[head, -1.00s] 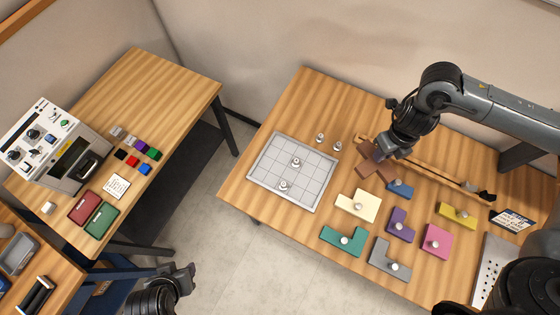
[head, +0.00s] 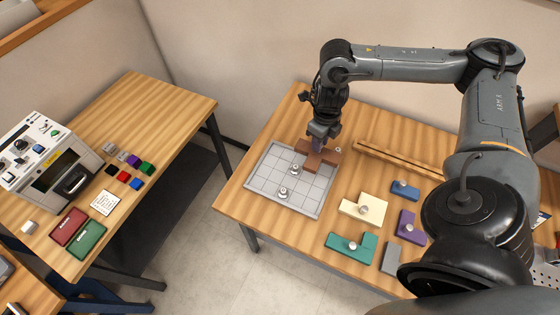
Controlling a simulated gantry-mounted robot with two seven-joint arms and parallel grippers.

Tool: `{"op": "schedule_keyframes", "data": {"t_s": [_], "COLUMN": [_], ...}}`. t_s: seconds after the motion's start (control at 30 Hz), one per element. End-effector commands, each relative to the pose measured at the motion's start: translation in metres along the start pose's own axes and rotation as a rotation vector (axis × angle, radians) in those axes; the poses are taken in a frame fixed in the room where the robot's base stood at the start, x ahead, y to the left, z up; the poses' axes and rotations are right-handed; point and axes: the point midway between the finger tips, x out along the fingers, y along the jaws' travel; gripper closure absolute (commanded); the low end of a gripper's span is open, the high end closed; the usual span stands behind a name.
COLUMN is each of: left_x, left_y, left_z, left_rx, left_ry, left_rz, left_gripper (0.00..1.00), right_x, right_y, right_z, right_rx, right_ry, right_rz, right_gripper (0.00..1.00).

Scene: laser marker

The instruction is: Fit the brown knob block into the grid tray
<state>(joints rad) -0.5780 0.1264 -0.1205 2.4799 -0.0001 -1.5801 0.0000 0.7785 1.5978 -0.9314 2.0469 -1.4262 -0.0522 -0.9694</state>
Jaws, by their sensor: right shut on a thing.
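The brown knob block (head: 324,157) is in my right gripper (head: 319,140), which is shut on it from above. Its knob is hidden by the fingers. The block is at the upper right corner of the grid tray (head: 262,182), overlapping the tray's edge in the head view. I cannot tell whether it touches the tray or hangs just above it. The tray is a flat grey square with grid lines. Two metal knob pieces (head: 294,169) (head: 283,193) stand on it. My left gripper is outside the picture.
Cream (head: 368,206), teal (head: 352,247), blue (head: 405,190), purple (head: 411,227) and grey (head: 391,258) blocks lie right of the tray. A long wooden stick (head: 410,161) lies behind them. My right arm covers the table's right side. The left table holds a machine (head: 48,160) and small coloured blocks.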

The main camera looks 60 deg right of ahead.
Motion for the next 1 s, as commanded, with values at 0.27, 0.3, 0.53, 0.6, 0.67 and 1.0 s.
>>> {"op": "schedule_keyframes", "data": {"t_s": [0.27,0.3,0.53,0.6,0.67,1.0], "left_x": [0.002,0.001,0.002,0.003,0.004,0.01], "left_y": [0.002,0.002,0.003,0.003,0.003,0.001], "left_z": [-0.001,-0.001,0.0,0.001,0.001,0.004], "left_rx": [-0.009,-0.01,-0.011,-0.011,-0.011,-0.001], "left_ry": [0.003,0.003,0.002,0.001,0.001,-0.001], "left_rz": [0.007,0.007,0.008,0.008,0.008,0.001], "left_gripper": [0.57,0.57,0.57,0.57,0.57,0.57], "right_x": [0.027,0.032,0.059,0.065,0.068,0.083], "right_y": [0.002,0.003,0.002,0.002,0.002,0.001], "right_z": [0.039,0.048,0.091,0.1,0.106,0.115], "right_rx": [0.001,0.0,0.0,0.001,0.0,-0.002], "right_ry": [-0.002,-0.002,-0.001,-0.001,-0.002,0.001], "right_rz": [0.005,0.006,0.004,0.003,0.002,0.001], "right_gripper": [1.0,1.0,1.0,1.0,1.0,1.0]}}
